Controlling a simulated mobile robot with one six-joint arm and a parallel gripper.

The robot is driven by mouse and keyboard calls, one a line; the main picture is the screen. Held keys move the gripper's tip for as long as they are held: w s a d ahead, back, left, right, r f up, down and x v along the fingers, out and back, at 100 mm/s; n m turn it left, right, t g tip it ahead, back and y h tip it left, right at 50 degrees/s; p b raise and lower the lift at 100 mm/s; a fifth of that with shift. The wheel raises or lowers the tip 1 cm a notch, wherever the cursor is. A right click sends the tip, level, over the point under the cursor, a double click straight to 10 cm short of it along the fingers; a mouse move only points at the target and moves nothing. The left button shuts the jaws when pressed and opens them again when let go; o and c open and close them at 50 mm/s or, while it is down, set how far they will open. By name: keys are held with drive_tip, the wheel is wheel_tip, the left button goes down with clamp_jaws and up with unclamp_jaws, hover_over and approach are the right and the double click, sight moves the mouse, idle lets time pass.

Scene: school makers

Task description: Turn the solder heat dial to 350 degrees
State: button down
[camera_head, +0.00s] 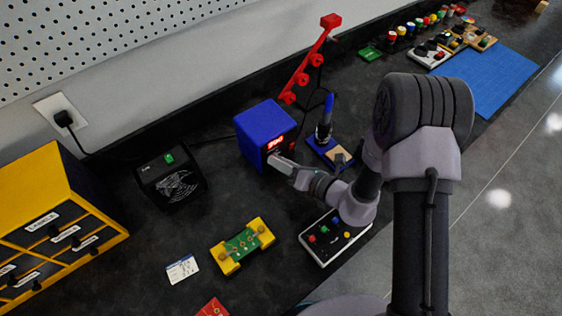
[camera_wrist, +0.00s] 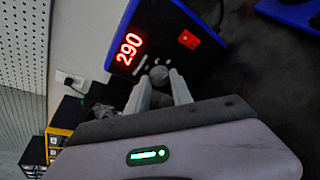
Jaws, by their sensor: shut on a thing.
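The blue solder station (camera_head: 262,128) stands on the dark bench, and its front faces my gripper. In the wrist view its black front panel (camera_wrist: 196,62) shows a red display (camera_wrist: 129,48) reading 290 and a red switch (camera_wrist: 188,39). The round grey heat dial (camera_wrist: 158,74) sits below the display, between my fingertips. My gripper (camera_head: 283,164) reaches the station's front from the right. In the wrist view my gripper (camera_wrist: 160,84) is shut on the dial, with one finger on each side. The dial is hidden in the head view.
A soldering iron in its blue stand (camera_head: 328,150) is close to the right of the station. A black fan box (camera_head: 171,180) is to the left. A yellow board holder (camera_head: 243,246) and a white button box (camera_head: 334,238) lie in front.

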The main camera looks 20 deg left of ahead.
drive_tip(key=shift+w+d+m+g+y+p, duration=0.1)
drive_tip(key=shift+m+g+y+p, duration=0.25)
drive_tip(key=shift+m+p, duration=0.4)
drive_tip(key=shift+f+m+g+y, duration=0.1)
drive_tip(key=shift+m+g+y, duration=0.2)
drive_tip(key=shift+m, duration=0.7)
drive_tip(key=shift+f+m+g+y, duration=0.15)
drive_tip(key=shift+m+y, duration=0.2)
drive_tip(key=shift+m, duration=0.6)
drive_tip(key=c, duration=1.1)
unclamp_jaws()
drive_tip(key=shift+c, duration=0.2)
drive_tip(key=shift+r, duration=0.15)
